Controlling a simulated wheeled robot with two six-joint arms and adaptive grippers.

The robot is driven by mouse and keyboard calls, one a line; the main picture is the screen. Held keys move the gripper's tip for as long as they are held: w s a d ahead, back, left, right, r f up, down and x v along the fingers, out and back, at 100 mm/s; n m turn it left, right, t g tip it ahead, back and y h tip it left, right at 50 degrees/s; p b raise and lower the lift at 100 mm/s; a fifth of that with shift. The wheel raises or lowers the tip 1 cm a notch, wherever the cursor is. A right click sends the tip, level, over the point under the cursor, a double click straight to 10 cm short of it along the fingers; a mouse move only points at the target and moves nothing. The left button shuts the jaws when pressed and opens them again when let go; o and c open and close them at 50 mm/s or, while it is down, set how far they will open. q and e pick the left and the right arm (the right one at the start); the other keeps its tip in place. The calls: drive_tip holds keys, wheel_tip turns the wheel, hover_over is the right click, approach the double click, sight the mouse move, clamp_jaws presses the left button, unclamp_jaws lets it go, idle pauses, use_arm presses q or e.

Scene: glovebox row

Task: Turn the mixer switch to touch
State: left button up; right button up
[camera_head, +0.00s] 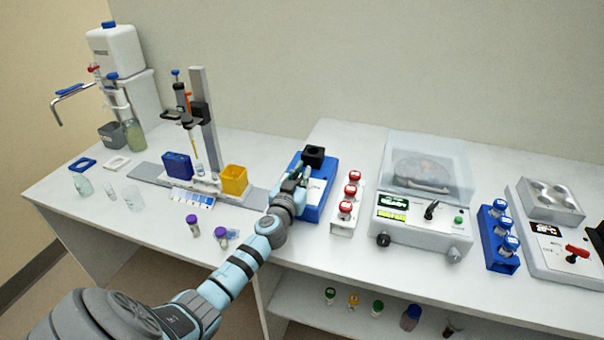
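The mixer (318,202) is a blue box with a black cup head (313,153) on top, standing in the middle of the bench. My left gripper (303,174) is at the mixer's front left, over its front panel. The gripper and wrist cover much of that panel, so I cannot make out the switch or its position. I cannot tell whether the fingers touch it, or whether they are open or shut. My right gripper is not in view.
Right of the mixer stand a white rack with red-capped tubes (345,208), a clear-lidded centrifuge (425,237) and a blue tube rack (498,238). Left are a yellow box (234,180) and a pipette stand (203,120). Loose purple-capped vials (193,225) lie near the front edge.

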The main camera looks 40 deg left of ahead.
use_arm(q)
drive_tip(key=n+g+y+b, duration=0.1)
drive_tip(key=y+b, duration=0.1)
drive_tip(key=b, duration=0.1)
drive_tip(key=n+g+y+b, duration=0.1)
drive_tip(key=n+y+b, duration=0.1)
drive_tip(key=b, duration=0.1)
drive_tip(key=a+n+g+y+b, duration=0.1)
drive_tip(key=n+g+y+b, duration=0.1)
drive_tip(key=y+b, duration=0.1)
drive_tip(key=shift+s+f, duration=0.3)
clamp_jaws()
drive_tip(key=shift+s+a+r+b, duration=0.1)
drive_tip(key=shift+a+r+b, duration=0.05)
drive_tip(key=shift+b, duration=0.2)
drive_tip(key=shift+r+n+g, duration=0.15)
drive_tip(key=shift+n+g, duration=0.15)
drive_tip(key=shift+g, duration=0.1)
drive_tip(key=o, duration=0.7)
unclamp_jaws()
drive_tip(key=shift+s, duration=0.1)
drive_tip(key=v, duration=1.2)
